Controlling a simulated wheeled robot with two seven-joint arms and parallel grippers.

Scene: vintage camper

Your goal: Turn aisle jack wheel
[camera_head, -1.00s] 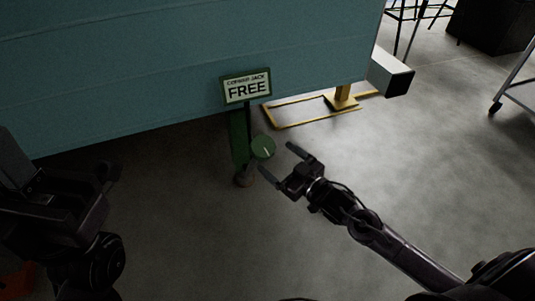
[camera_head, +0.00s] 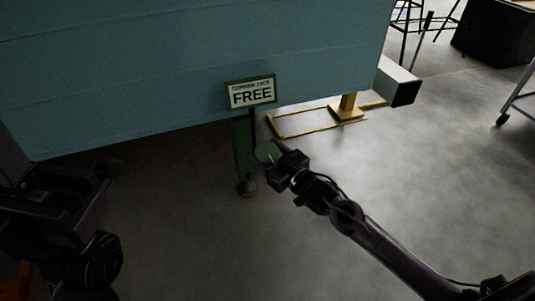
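The jack wheel (camera_head: 264,151) is a small round green disc on the right side of a green jack post (camera_head: 242,150) under the teal camper body. A sign (camera_head: 251,93) above it reads "FREE", with a smaller line about the corner jack. My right gripper (camera_head: 264,163) is at the wheel, coming from the right. Its fingers look spread, one by the wheel's upper right and one below it; whether they touch it I cannot tell. My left gripper (camera_head: 108,172) is dark, at the left, away from the jack; its fingers are unclear.
The teal camper side (camera_head: 180,60) hangs over the jack. A yellow floor outline (camera_head: 290,134) and a yellow stand (camera_head: 347,107) lie to the right. A pale box-shaped beam end (camera_head: 397,84) sticks out at the camper's corner.

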